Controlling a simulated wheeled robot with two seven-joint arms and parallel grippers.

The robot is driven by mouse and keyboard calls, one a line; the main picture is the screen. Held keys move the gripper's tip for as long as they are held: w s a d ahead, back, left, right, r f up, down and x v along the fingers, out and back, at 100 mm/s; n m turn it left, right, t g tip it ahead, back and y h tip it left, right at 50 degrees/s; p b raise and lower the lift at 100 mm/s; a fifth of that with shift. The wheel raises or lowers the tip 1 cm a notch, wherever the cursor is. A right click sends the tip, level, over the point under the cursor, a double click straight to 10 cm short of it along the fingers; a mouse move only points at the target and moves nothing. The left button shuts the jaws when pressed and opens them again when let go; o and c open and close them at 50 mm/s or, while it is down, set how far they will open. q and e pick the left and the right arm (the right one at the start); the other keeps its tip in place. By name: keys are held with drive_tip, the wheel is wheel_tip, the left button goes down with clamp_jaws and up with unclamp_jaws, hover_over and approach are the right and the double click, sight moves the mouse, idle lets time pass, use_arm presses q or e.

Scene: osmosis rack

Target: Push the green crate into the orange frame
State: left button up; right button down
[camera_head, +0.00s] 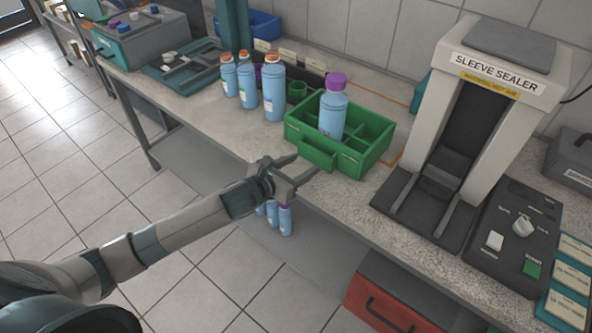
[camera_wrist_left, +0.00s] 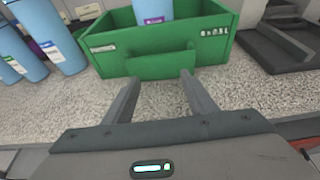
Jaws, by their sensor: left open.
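The green crate (camera_head: 354,161) stands on the speckled bench and has compartments. A blue bottle with a purple cap (camera_head: 332,112) stands upright in it. Parts of the orange frame (camera_head: 389,169) show as thin lines on the bench to the right of and behind the crate; the rest is hidden by the crate. My left gripper (camera_head: 306,168) is open and empty at the bench's front edge, in front of the crate. In the left wrist view its two fingers point at the crate's front wall (camera_wrist_left: 216,48), with a strip of bare bench between. My right gripper is not in view.
The sleeve sealer (camera_head: 481,110) stands close on the right. A red drawer box (camera_head: 385,297) is below the bench.

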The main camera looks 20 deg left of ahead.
sight(313, 153)
use_arm(q)
drive_tip(key=shift+w, duration=0.1)
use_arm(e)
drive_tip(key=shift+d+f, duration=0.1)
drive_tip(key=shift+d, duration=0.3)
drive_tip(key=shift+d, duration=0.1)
use_arm(q)
drive_tip(key=shift+w+d, duration=0.35)
drive_tip(key=shift+w, duration=0.5)
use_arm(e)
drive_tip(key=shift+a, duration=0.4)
use_arm(q)
drive_tip(key=shift+w+d, duration=0.2)
drive_tip(key=shift+w, duration=0.4)
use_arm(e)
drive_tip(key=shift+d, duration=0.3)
use_arm(q)
drive_tip(key=shift+w, duration=0.15)
drive_tip(key=shift+w+d, duration=0.25)
drive_tip(key=shift+w, duration=0.35)
drive_tip(key=shift+w+d, duration=0.25)
drive_tip(key=shift+w, duration=0.35)
drive_tip(key=shift+w+d, duration=0.3)
drive_tip(key=shift+w, duration=0.65)
drive_tip(key=shift+w+d, duration=0.15)
drive_tip(key=shift+w, duration=0.2)
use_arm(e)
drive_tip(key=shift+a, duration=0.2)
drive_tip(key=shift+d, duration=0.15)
